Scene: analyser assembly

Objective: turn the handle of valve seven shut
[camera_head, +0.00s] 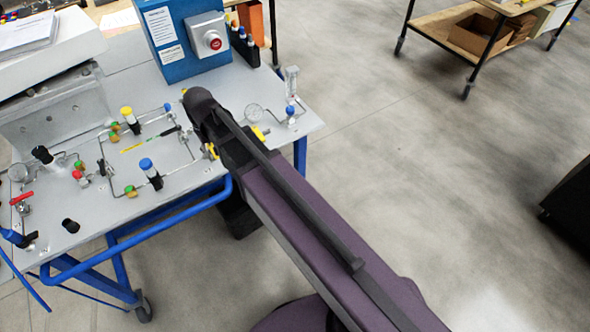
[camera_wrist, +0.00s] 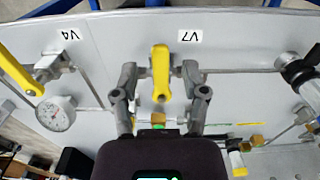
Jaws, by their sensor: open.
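Valve seven's yellow handle (camera_wrist: 160,68) is in the wrist view, below the upside-down V7 label (camera_wrist: 189,36). The handle runs up and down the picture, across the grey pipe line. My gripper (camera_wrist: 159,72) is open, with one finger on each side of the handle. Gaps show between the handle and both fingers, so neither visibly touches it. In the head view my arm covers the gripper; a bit of yellow (camera_head: 212,151) shows beside the arm, and I cannot tell if it is this handle.
Valve V4 has a yellow handle (camera_wrist: 20,70) at the left of the wrist view, near a round gauge (camera_wrist: 56,113). A black-knobbed fitting (camera_wrist: 300,72) is at the right. A blue box with a red button (camera_head: 212,41) stands at the panel's back. Open floor lies to the right.

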